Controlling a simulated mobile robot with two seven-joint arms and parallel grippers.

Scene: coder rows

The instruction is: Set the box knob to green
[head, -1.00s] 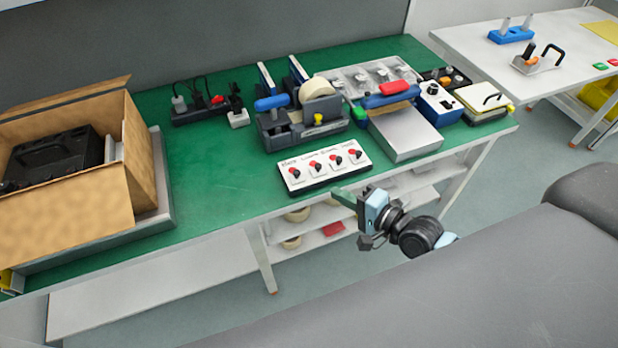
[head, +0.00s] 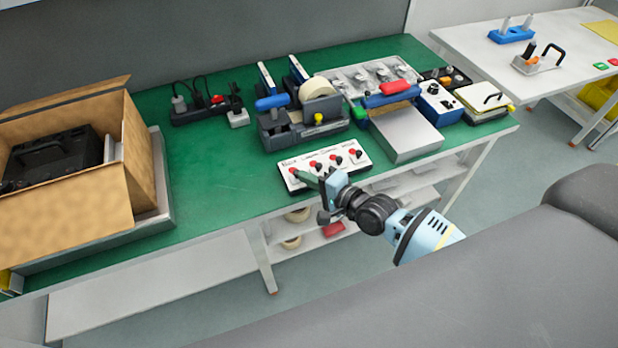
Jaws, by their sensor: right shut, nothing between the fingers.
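A white panel (head: 288,181) with a row of several red knobs lies near the front edge of the green bench top. Small labels stand above the knobs, too small to read, so I cannot tell which is the box knob. The leftmost knob (head: 295,172) is just left of my fingertips; another knob (head: 353,154) is at the right end. My right gripper (head: 302,176) is shut and empty. My left gripper is out of view.
Behind the panel stands a tape dispenser (head: 318,122). To the right are a grey metal box (head: 408,138) and a blue-and-white box with dark knobs (head: 437,103). An open cardboard box (head: 70,216) stands at left. The green bench top (head: 215,180) is clear between.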

